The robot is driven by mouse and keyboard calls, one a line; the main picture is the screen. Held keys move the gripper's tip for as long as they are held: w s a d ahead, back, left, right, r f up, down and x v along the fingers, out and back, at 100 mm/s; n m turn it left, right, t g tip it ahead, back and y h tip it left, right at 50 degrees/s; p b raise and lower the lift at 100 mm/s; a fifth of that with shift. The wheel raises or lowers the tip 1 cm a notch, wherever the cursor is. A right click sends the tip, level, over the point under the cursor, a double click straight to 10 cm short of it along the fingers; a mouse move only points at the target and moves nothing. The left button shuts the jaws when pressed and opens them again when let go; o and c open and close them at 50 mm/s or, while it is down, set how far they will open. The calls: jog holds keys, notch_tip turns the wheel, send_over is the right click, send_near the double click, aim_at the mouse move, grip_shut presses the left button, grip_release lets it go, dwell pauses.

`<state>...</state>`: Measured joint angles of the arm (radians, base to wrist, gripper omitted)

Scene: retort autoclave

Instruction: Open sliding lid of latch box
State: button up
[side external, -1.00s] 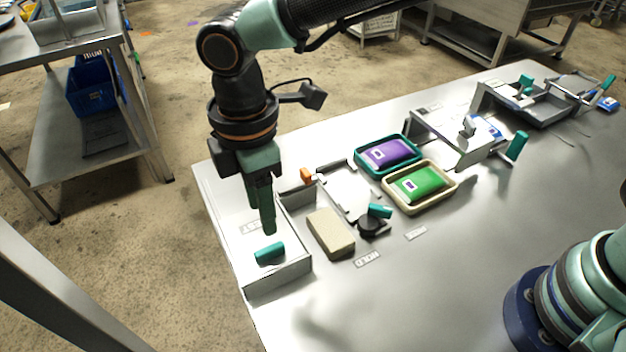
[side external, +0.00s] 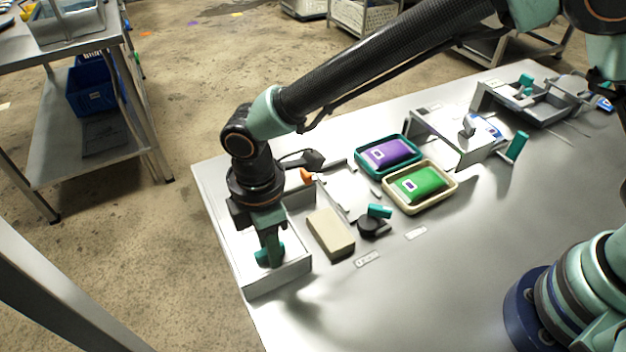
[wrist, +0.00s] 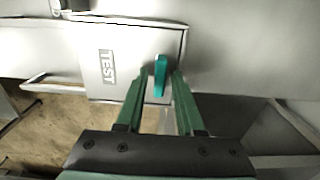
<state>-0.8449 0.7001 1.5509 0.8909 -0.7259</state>
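The latch box (side external: 278,284) is a pale, low box at the left end of the table. In the wrist view its flat lid (wrist: 125,60) bears a TEST label and an upright teal handle (wrist: 160,77). My gripper (side external: 268,256) points down at the handle, which it mostly hides in the side view. In the wrist view the green fingers of my gripper (wrist: 162,78) stand apart, one on each side of the handle. Small gaps seem to show beside it, so the grip looks open. Contact with the lid cannot be made out.
A beige block (side external: 331,233) lies right of the box, near a black knob with a teal grip (side external: 379,211). An orange piece (side external: 307,175) is behind. A teal tray (side external: 372,172) and a cream tray (side external: 448,192) hold pouches. The table front is clear.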

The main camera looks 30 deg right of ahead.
grip_shut()
dwell(1.2)
